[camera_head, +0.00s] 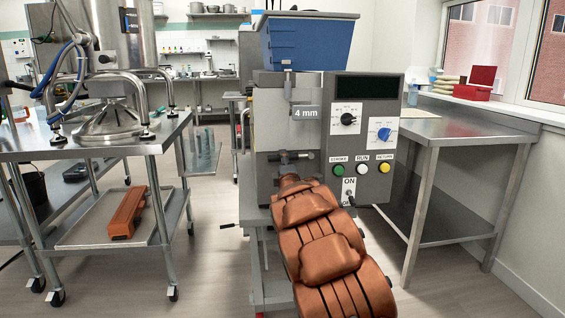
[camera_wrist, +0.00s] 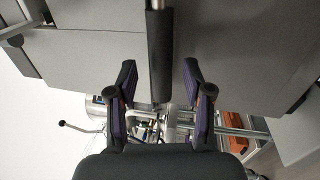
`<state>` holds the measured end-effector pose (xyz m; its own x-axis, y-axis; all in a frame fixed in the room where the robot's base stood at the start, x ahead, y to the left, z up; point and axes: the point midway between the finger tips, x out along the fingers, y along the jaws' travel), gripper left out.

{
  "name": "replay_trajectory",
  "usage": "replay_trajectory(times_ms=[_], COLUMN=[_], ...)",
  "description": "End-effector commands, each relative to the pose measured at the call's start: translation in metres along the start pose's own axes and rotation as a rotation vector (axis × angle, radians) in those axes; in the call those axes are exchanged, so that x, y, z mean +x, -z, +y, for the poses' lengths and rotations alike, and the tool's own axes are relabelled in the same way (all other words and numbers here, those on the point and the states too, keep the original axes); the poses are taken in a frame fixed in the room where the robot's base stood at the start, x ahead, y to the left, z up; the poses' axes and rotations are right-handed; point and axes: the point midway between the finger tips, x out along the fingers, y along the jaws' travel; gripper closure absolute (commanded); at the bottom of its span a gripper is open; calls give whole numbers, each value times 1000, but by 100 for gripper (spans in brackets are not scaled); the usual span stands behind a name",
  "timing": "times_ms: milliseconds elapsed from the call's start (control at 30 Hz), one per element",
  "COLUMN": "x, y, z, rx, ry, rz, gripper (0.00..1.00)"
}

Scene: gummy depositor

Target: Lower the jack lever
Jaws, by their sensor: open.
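In the head view, a thin lever with a black end (camera_head: 228,226) sticks out to the left, low on the depositor's stand; it looks about level. In the wrist view, my gripper (camera_wrist: 160,78) is open, its two dark fingers spread apart. A black cylindrical grip on a metal rod (camera_wrist: 159,50) runs lengthwise between and beyond the fingertips, with a gap on each side. I cannot tell whether this grip belongs to the same lever. In the head view, my orange arm hides my gripper and part of the stand.
The depositor (camera_head: 270,120) carries a blue hopper (camera_head: 308,42) and a control panel (camera_head: 366,135). A steel cart (camera_head: 100,144) stands left, with an orange part (camera_head: 126,212) on its lower shelf. A steel table (camera_head: 450,130) stands right. Floor is free between cart and depositor.

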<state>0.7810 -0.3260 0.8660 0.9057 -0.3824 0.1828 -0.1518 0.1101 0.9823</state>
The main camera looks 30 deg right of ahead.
Motion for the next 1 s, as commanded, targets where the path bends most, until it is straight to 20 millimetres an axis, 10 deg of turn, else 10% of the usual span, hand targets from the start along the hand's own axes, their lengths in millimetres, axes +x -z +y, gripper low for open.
replay_trajectory(times_ms=[633,1000], x=[18,18], y=[0,0], z=[-2,-2], rx=[0,0], ry=[4,4], rz=[0,0], gripper=[49,87])
